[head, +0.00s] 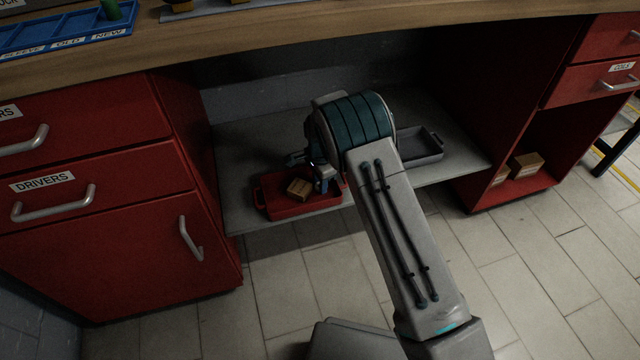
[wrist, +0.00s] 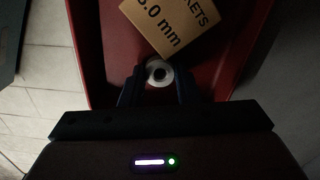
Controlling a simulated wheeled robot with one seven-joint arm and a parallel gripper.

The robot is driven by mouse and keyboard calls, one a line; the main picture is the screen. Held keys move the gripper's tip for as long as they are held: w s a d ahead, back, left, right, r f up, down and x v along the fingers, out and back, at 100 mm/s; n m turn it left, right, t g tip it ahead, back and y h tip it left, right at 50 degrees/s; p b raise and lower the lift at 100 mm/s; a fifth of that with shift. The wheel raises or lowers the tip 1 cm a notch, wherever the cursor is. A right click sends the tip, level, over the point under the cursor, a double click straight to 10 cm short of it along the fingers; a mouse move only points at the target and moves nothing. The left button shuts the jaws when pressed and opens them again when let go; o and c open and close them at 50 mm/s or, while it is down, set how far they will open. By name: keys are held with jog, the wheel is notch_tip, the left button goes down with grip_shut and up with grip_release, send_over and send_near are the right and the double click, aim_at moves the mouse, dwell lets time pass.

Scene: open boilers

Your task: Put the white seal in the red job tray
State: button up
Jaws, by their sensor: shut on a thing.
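The white seal (wrist: 159,74) is a small ring with a dark centre, between the fingertips of my gripper (wrist: 158,90) in the wrist view. My gripper is shut on it. The red job tray (wrist: 90,60) lies below and around the seal in that view. In the head view the red job tray (head: 275,208) sits on the grey shelf under the bench, and my gripper (head: 322,186) is over its right part. The seal cannot be made out in the head view. I cannot tell whether the seal touches the tray floor.
A cardboard box (head: 299,188) lies in the red tray, close beyond the seal; its printed label shows in the wrist view (wrist: 170,25). A grey tray (head: 425,148) stands to the right on the shelf (head: 240,150). Red drawer cabinets (head: 100,180) flank the shelf, with the bench top (head: 250,35) above.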

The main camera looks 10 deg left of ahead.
jog(key=shift+r, duration=0.1)
jog(key=o, duration=1)
notch_tip(320, 180, up, 12)
jog(key=p, duration=0.4)
